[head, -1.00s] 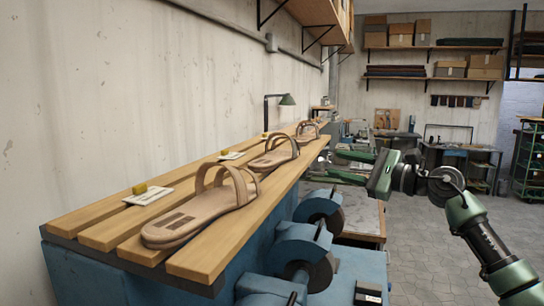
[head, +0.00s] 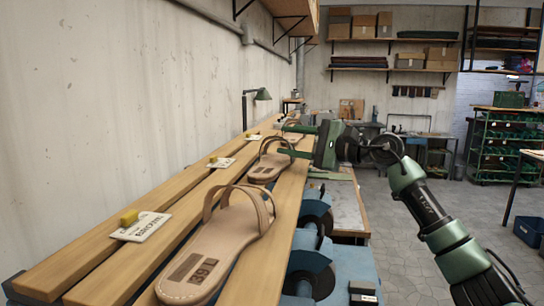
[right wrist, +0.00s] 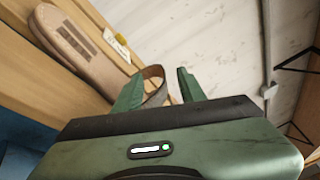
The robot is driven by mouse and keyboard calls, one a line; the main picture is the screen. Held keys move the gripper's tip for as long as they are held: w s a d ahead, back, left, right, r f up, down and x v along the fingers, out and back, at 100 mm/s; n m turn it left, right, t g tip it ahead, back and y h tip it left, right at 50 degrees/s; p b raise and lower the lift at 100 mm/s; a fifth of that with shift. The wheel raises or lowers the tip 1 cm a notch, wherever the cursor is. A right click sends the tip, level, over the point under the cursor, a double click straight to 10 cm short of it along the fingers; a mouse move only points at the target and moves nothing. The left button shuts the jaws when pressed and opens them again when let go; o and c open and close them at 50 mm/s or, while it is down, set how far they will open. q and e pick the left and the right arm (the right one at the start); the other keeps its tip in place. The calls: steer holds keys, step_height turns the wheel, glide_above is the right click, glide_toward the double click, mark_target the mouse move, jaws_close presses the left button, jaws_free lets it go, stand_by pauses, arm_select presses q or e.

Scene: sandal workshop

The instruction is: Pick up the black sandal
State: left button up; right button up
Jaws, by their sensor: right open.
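No clearly black sandal shows; the sandals in view look tan. The nearest tan sandal (head: 222,245) lies on the slatted bench with its strap up and a size patch on its heel. A second tan sandal (head: 268,168) lies farther along, its strap close to my right gripper (head: 291,141). That gripper is open, its green fingers pointing left over the bench. In the right wrist view a looped strap (right wrist: 154,82) shows between the open fingers (right wrist: 160,88), and a sole with a dark patch (right wrist: 75,42) lies at upper left. I cannot tell whether the fingers touch the strap. My left gripper is not in view.
A card reading BROWN with a yellow block (head: 140,226) lies left of the near sandal; another card (head: 221,163) lies farther along. A green lamp (head: 262,95) stands beyond. Blue machines with wheels (head: 309,272) stand right of the bench. A wall runs along the left.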

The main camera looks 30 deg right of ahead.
mark_target(275, 138)
steer(key=p+x, duration=0.2)
steer(key=x, duration=0.2)
steer(key=shift+w, duration=0.25)
jaws_close()
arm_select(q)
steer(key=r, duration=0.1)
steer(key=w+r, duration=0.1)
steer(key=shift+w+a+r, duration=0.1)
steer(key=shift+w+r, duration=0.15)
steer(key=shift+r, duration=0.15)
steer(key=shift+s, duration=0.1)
arm_select(e)
steer(key=shift+r, duration=0.1)
